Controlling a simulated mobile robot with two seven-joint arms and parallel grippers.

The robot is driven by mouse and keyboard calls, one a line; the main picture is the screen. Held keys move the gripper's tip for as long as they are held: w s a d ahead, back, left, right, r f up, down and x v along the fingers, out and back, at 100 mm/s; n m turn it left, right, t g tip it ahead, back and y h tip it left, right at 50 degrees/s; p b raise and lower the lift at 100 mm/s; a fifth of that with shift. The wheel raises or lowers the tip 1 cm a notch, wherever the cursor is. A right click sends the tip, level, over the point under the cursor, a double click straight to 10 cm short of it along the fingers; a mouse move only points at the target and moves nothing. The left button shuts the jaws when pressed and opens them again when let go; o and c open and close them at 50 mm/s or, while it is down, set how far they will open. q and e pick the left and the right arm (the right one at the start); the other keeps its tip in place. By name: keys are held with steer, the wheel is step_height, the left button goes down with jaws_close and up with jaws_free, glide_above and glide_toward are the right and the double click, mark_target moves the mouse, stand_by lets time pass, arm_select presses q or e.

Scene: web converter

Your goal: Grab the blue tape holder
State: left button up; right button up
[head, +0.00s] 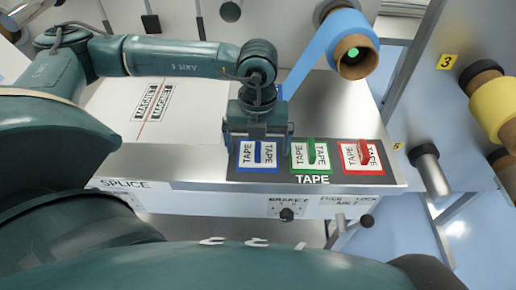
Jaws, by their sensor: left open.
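The blue tape holder (265,152) stands up from a blue-framed square marked TAPE on the dark strip of the metal table. My left gripper (258,147) points down right over it, with its two fingers apart on either side of it. It hides the holder's far part. I cannot tell whether the fingers touch the holder. To its right are a green tape holder (311,152) in a green frame and a red tape holder (363,152) in a red frame. My right gripper is out of view.
A roll with a blue web (325,45) hangs above and behind the holders. A yellow roll (494,105) and a metal roller (430,170) are at the right. A white plate marked MAGNET (125,120) lies left on the table. A knob (286,214) is on the front panel.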

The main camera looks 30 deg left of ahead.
arm_select(q)
steer(key=shift+f, duration=0.3)
steer(key=shift+c, duration=0.6)
steer(key=c, duration=0.9)
steer(key=shift+r, duration=0.1)
steer(key=shift+c, duration=0.2)
